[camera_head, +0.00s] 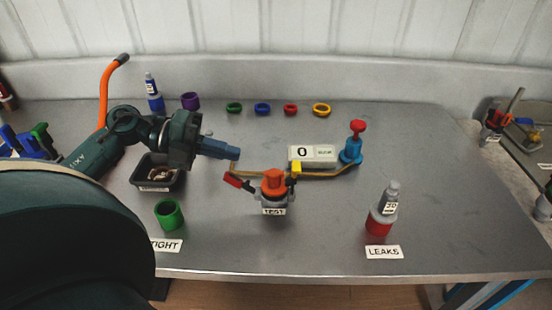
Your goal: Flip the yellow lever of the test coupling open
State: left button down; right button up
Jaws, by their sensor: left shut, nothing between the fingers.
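The test coupling (273,189) stands at mid-table, with an orange top, a grey body and a label reading TEST. A small yellow lever (296,167) stands up at its right side, by the brass-coloured pipe. A red lever (232,181) sticks out on its left side. My left gripper (236,153) comes in from the left and is shut and empty. It is left of and behind the coupling, near the pipe's left end, apart from the yellow lever. Whether it touches the pipe I cannot tell. My right gripper is not in view.
A blue valve with a red knob (352,148) and a white gauge box (312,155) stand behind right. A green cup (169,214) and black tray (157,177) are left. Coloured rings line the back.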

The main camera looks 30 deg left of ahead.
aim_at(274, 172)
pick_arm(q)
jog(key=shift+s, duration=0.1)
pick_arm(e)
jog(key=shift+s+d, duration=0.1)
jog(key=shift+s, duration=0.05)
pick_arm(q)
jog(key=shift+d, duration=0.1)
jog(key=p+x, duration=0.1)
jog(key=x, duration=0.8)
jog(key=shift+w, duration=0.2)
jog(key=shift+w+d+f, duration=0.15)
jog(key=shift+w+d, duration=0.05)
jog(key=shift+d, duration=0.1)
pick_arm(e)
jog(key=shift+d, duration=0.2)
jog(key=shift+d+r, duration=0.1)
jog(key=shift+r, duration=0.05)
